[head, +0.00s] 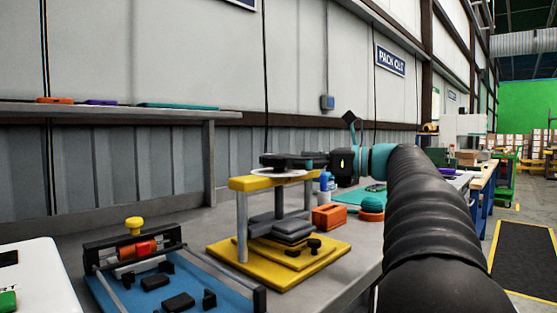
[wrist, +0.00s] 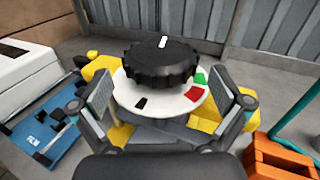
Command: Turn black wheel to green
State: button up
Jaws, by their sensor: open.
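The black wheel (wrist: 160,66) is a ribbed round knob with a white mark on top, pointing toward the far side in the wrist view. Under it is a white dial disc (wrist: 165,104) with a green patch (wrist: 200,78) and a red patch (wrist: 194,93) at the right, and a black patch at the near left. The wheel (head: 280,159) also shows in the head view, on top of a yellow stand (head: 243,184). My gripper (wrist: 158,92) is open, with one finger on each side of the dial. The wheel's far side is hidden.
A blue fixture (head: 125,291) with a yellow knob stands left of the stand. An orange block (head: 329,217) and a blue bottle (head: 324,182) stand close at its right. A wall with a shelf (head: 110,110) rises behind the grey bench.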

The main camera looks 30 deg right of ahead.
aim_at(279, 155)
jog(key=shift+x, duration=2.5)
jog(key=c, duration=0.9)
